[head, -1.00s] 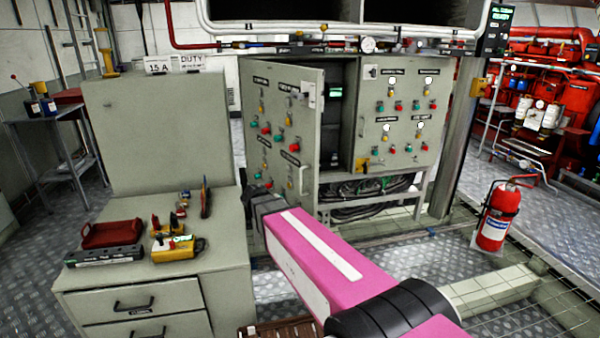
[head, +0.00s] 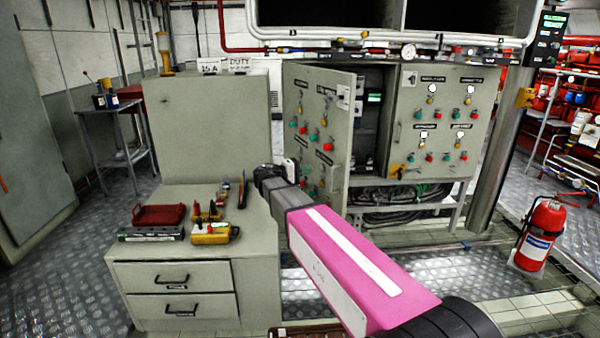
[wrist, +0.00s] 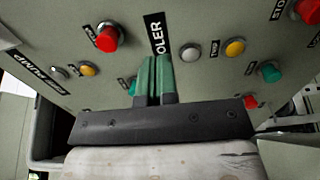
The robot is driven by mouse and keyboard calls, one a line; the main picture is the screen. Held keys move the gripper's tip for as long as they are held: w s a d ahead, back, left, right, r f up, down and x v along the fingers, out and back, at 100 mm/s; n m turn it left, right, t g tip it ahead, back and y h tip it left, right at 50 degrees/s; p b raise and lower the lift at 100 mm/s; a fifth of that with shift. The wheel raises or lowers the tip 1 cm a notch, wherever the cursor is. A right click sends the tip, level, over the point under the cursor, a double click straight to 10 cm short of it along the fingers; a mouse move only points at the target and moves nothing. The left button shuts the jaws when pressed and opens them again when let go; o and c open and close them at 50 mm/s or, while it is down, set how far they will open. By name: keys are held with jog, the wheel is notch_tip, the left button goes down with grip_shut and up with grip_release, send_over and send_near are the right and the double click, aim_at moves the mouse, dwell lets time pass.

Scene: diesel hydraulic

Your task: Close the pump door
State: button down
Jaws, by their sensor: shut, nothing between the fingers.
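The pump door (head: 335,95) is the grey left door of the control cabinet, with coloured buttons and lamps on its face. It stands swung open toward me, with a dark gap to its right. My gripper (head: 289,170) is in front of the lower left part of the door in the head view; its fingertips are hard to make out there. In the wrist view my gripper (wrist: 153,78) has its green fingers together and empty, in front of the door face (wrist: 200,22) with its buttons. I cannot tell whether the fingers touch the door.
The cabinet's right door (head: 440,115) is shut. A grey drawer desk (head: 185,262) with a red tray (head: 159,214) and tools stands left of my arm. Cables (head: 400,198) hang below the cabinet. A fire extinguisher (head: 538,235) stands at right. The floor at far left is open.

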aim_at(331, 164)
jog(key=x, duration=0.8)
jog(key=shift+w+d+f, duration=0.1)
jog(key=shift+d, duration=0.1)
jog(key=shift+d, duration=0.1)
